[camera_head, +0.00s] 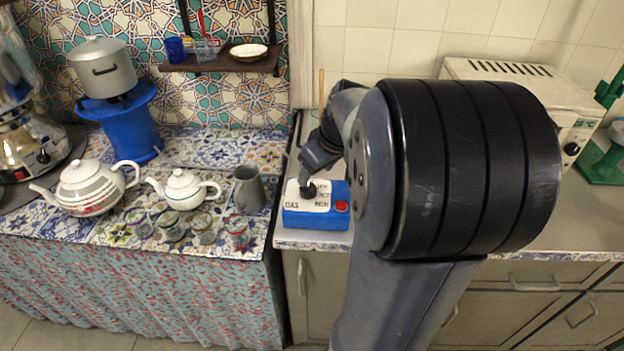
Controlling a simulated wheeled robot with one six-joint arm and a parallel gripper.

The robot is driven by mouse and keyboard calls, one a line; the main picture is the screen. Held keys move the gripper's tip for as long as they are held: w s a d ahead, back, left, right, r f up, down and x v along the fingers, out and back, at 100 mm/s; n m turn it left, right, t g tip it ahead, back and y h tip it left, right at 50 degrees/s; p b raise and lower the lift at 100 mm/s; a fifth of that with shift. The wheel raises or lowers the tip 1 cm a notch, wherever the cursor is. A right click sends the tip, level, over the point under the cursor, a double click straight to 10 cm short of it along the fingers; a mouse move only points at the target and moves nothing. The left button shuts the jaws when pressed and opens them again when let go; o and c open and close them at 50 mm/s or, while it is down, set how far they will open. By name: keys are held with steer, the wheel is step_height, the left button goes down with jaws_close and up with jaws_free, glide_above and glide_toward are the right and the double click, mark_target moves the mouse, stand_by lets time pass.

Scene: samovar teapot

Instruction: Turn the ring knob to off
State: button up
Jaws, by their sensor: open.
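A blue box with a white top (316,212) stands on the counter, left of my arm. Its top carries small printed words, one reading like "GAS"; the rest is too small to read surely. A black knob (307,191) stands on the left part of this top, and a red button (341,206) is on the right. My gripper (308,178) points down over the black knob, open. Its fingers are at or just above the knob; I cannot tell whether they touch it. My wrist and forearm hide part of the gripper and the counter behind.
A pot (103,68) sits on a blue stand (127,125). A white appliance (590,100) is at the right.

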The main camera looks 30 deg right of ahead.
mark_target(308, 187)
steer(key=v, duration=0.3)
steer(key=shift+s+r, duration=0.15)
steer(key=shift+r, duration=0.15)
steer(key=x, duration=1)
steer(key=shift+f, duration=0.3)
